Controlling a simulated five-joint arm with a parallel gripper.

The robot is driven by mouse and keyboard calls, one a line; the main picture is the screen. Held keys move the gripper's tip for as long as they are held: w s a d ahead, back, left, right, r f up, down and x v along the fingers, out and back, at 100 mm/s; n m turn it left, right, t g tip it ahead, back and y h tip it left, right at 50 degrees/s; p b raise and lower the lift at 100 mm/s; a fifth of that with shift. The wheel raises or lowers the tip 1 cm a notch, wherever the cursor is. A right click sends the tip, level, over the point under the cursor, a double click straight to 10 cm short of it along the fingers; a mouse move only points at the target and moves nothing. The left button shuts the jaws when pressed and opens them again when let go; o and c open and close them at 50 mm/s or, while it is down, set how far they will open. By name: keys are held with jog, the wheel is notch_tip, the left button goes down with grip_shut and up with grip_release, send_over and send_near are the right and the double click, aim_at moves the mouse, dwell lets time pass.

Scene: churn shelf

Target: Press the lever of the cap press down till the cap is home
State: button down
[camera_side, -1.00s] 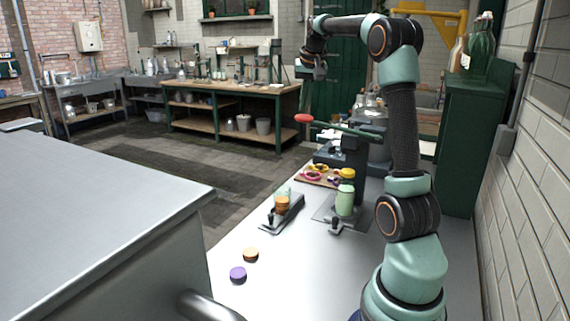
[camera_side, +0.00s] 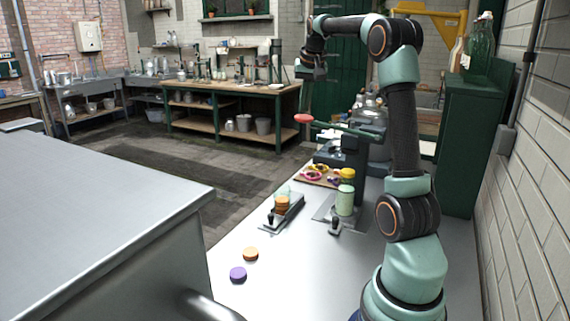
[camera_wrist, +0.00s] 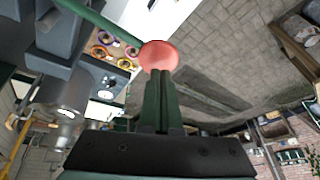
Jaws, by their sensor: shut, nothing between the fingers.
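The cap press (camera_side: 360,170) stands on the bench, its green lever (camera_side: 345,127) sticking out to the left, raised slightly at its red knob (camera_side: 303,118). A pale green jar (camera_side: 344,201) with a yellow cap (camera_side: 347,175) stands upright under the press; I cannot tell how far down the cap sits. My gripper (camera_side: 310,73) is shut and empty, above the knob with a visible gap in the side view. In the wrist view its closed fingers (camera_wrist: 162,85) point towards the red knob (camera_wrist: 158,55) and overlap its lower edge. The jar is not clear in the wrist view.
A small stand (camera_side: 284,213) with an orange-topped piece is left of the press. An orange cap (camera_side: 251,254) and a purple cap (camera_side: 238,274) lie nearer the front. A board with coloured rings (camera_side: 316,176) lies behind. A green cabinet (camera_side: 470,150) stands at the right.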

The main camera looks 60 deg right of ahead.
aim_at(304, 117)
jog(key=shift+f, duration=0.1)
jog(key=shift+f, duration=1.6)
jog(key=shift+f, duration=0.65)
jog(key=shift+w+f, duration=0.1)
jog(key=shift+f, duration=0.8)
